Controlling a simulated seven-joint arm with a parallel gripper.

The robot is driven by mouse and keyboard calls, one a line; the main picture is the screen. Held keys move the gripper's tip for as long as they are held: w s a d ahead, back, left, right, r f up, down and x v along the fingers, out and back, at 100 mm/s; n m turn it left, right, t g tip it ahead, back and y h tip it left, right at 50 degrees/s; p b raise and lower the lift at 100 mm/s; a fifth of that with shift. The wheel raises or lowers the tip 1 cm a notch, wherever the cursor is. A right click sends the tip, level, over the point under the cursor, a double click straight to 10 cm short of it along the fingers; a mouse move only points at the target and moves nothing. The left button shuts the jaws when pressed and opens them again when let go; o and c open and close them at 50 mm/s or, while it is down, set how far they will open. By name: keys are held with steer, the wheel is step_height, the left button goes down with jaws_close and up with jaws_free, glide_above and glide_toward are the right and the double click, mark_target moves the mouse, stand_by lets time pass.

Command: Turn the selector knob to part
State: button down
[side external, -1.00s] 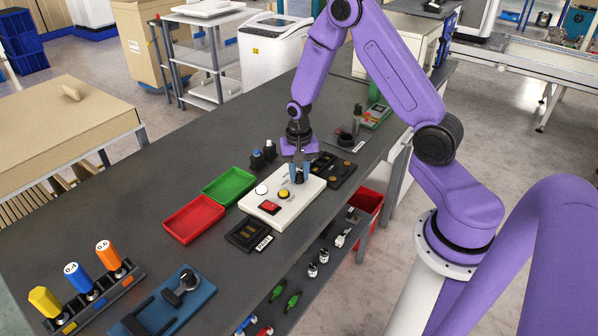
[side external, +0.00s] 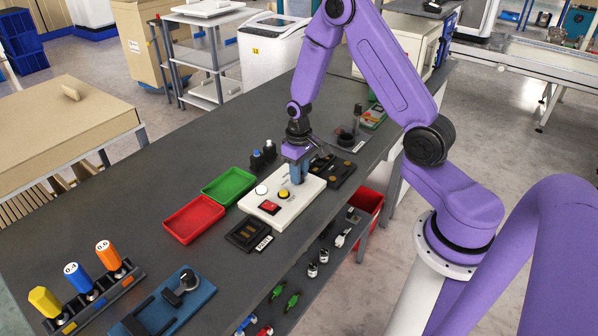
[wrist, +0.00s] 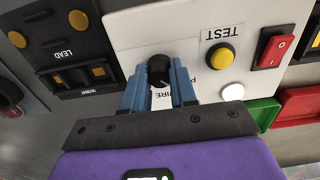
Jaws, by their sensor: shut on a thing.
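The white control box (side external: 262,196) sits on the dark bench. In the wrist view its white top (wrist: 190,25) carries the black selector knob (wrist: 158,68). My gripper (wrist: 160,88) has its two blue fingers on either side of the knob and is shut on it. Printed letters beside the knob are partly covered by the fingers; "IRE" and a "P" show, and the knob's exact setting cannot be told. In the side view my gripper (side external: 298,174) points down at the box's far right end, and its fingers hide the knob.
The box also has a yellow TEST button (wrist: 220,54), a red rocker switch (wrist: 277,48) and a white round lamp (wrist: 233,93). Red (side external: 194,218) and green (side external: 229,187) trays lie to the left.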

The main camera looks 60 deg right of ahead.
steer(key=shift+n, duration=1.6)
steer(key=c, duration=0.9)
jaws_free()
step_height(320, 180, up, 18)
steer(key=shift+f, duration=0.25)
